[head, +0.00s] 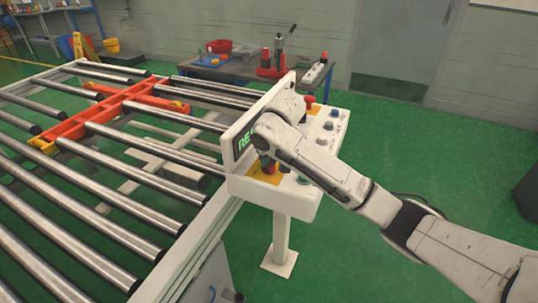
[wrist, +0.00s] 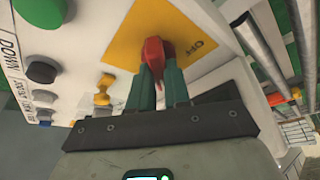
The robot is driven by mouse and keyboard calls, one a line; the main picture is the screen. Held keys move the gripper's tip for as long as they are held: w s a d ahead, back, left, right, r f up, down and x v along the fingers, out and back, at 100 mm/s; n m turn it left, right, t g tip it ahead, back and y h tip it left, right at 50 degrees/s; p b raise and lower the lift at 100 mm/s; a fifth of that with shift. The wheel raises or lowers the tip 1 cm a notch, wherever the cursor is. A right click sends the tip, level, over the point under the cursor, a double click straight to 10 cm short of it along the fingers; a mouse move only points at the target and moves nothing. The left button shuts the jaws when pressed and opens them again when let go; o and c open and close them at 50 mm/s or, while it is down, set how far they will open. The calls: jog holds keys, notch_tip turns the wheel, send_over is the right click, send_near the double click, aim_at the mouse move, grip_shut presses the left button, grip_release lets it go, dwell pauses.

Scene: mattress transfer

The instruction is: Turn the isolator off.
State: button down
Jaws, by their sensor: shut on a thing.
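The isolator's red handle (wrist: 153,52) stands on a yellow plate (wrist: 128,32) in the wrist view. In the head view my gripper (head: 267,166) is low over the yellow plate (head: 258,177) at the near left end of the white control box (head: 285,200). My wrist and arm hide much of the box there, including part of its lit display (head: 243,142).
Several buttons and knobs line the box, including a yellow knob (wrist: 103,88) and a dark button (wrist: 41,72) beside the gripper. A red mushroom button (head: 309,101) is at the far end. A roller conveyor (head: 110,190) lies left; green floor (head: 400,140) is open behind.

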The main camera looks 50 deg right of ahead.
jog(key=n+p, duration=0.1)
jog(key=p, duration=0.2)
jog(key=shift+r+y, duration=0.2)
jog(key=shift+y, duration=0.1)
jog(key=shift+n+y+p, duration=0.4)
jog(key=shift+n+p, duration=0.7)
jog(key=shift+n, duration=0.1)
jog(key=n, duration=0.1)
jog(key=n+y+p, duration=0.1)
jog(key=n, duration=0.2)
jog(key=shift+d+f+y+p, duration=0.15)
jog(key=shift+d+y+p, duration=0.1)
jog(key=shift+y+p, duration=0.1)
jog(key=n, duration=0.2)
jog(key=n+y, duration=0.1)
jog(key=n, duration=0.2)
jog(key=shift+w+d+f+g+y, duration=0.1)
jog(key=shift+g+y, duration=0.15)
jog(key=shift+g, duration=0.15)
jog(key=shift+n+g+y+b, duration=0.6)
jog(key=shift+n+b, duration=0.5)
jog(key=shift+n, duration=1.2)
jog(key=shift+w, duration=0.1)
jog(key=c, duration=1.1)
grip_release()
